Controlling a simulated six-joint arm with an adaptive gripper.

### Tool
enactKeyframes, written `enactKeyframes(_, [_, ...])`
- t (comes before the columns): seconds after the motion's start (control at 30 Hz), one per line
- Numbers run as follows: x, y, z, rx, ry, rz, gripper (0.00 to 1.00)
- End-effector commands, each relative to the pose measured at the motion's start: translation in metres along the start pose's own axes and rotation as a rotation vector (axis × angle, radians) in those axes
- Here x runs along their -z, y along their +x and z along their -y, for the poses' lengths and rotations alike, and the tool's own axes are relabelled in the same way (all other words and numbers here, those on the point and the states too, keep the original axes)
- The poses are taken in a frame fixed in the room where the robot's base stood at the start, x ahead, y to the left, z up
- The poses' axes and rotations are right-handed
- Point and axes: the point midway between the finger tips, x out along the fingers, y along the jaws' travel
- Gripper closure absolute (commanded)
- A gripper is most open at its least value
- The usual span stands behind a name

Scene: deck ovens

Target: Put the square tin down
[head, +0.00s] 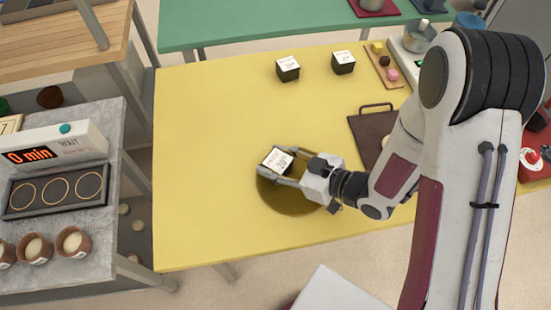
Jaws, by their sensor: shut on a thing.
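The square tin (274,158) is a small dark box with a white, printed label on top. My gripper (283,170) is shut on it, with its fingers around the tin's sides. The tin is over the yellow table (205,150), at the upper left edge of a dark olive round mat or plate (290,203). My gripper hides part of the tin and part of the round thing. I cannot tell whether the tin's bottom touches anything.
Two similar dark boxes with white labels, a left one (288,69) and a right one (343,63), stand at the table's back. A dark handled board (368,125) lies right of my gripper, partly behind my arm. The table's left side is clear.

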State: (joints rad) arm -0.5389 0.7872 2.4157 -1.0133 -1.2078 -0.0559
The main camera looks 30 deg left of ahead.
Motion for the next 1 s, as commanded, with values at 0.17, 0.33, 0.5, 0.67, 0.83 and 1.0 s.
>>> enactKeyframes(0.17, [0.0, 0.0, 0.0, 0.0, 0.0, 0.0, 0.42])
enactKeyframes(0.33, [0.0, 0.0, 0.0, 0.0, 0.0, 0.0, 0.42])
enactKeyframes(0.5, [0.0, 0.0, 0.0, 0.0, -0.001, 0.0, 0.42])
enactKeyframes(0.67, [0.003, -0.003, -0.001, -0.001, -0.001, -0.001, 0.42])
enactKeyframes(0.83, [0.003, -0.014, -0.001, -0.002, 0.0, 0.0, 0.42])
enactKeyframes(1.0, [0.003, -0.031, -0.002, -0.004, 0.0, -0.001, 0.42])
